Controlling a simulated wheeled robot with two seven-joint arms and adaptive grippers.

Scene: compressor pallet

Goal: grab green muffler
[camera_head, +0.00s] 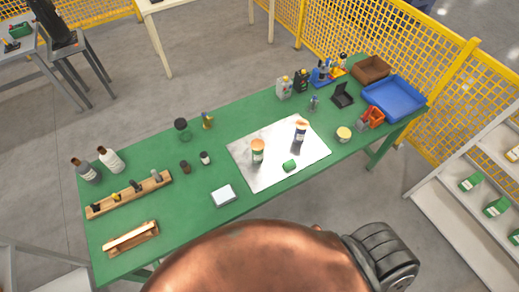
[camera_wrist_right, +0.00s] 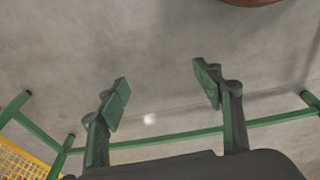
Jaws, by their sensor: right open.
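A small green piece (camera_head: 289,165) lies on the silver sheet (camera_head: 258,178) in the middle of the green table; it looks like the green muffler, but it is too small to be sure. A dark-topped item with a green lower part (camera_head: 182,128) stands farther left on the table. My right gripper (camera_wrist_right: 164,86) is open and empty in the right wrist view. Bare floor and green table-frame bars lie behind its fingers, and no muffler shows there. In the head view neither gripper's fingers can be seen.
Two orange-topped cans, one green-banded (camera_head: 257,151) and one dark (camera_head: 300,131), stand on the sheet near the green piece. A white block (camera_head: 223,195) lies nearer the front edge. A blue tray (camera_head: 393,97) sits at the right end. Yellow mesh fencing (camera_head: 380,40) runs behind.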

